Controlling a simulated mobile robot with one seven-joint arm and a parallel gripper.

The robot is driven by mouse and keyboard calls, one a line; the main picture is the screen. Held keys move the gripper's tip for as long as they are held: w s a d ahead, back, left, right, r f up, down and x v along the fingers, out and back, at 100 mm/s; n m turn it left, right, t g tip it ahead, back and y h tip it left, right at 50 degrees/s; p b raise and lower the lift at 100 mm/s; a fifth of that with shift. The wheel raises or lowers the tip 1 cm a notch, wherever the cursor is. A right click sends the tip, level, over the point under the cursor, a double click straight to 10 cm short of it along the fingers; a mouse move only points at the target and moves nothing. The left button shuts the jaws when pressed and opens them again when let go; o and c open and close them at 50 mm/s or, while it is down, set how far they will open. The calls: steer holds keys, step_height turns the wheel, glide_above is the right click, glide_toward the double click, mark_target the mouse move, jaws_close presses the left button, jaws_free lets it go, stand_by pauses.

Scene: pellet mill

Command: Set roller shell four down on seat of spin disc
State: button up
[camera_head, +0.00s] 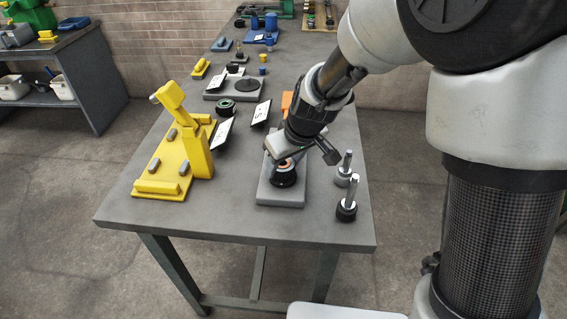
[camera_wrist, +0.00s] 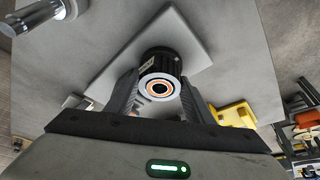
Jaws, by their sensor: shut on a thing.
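The roller shell (camera_wrist: 160,64) is a black ribbed cylinder with a pale end ring and an orange inner ring. My gripper (camera_wrist: 160,92) is shut on it, with one dark finger on each side. In the head view the shell (camera_head: 284,179) appears under my gripper (camera_head: 286,162), above a light grey base plate (camera_head: 268,194); it also shows in the wrist view (camera_wrist: 188,32). I cannot tell whether the shell touches the plate. Farther back, another grey plate carries a dark round disc (camera_head: 247,85). I cannot tell which plate is the spin disc.
A yellow fixture (camera_head: 165,165) with an upright lever stands on the left. Two upright metal pins on round bases (camera_head: 346,208) stand near the right edge. A black ring with a green centre (camera_head: 225,106) and tilted label cards (camera_head: 222,134) lie behind. The front left tabletop is clear.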

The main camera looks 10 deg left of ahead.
steer(key=shift+f+b, duration=0.1)
steer(key=shift+b, duration=0.2)
stand_by(0.4)
steer(key=o, duration=2.5)
steer(key=shift+p+v, duration=2.4)
steer(key=shift+v, duration=2.1)
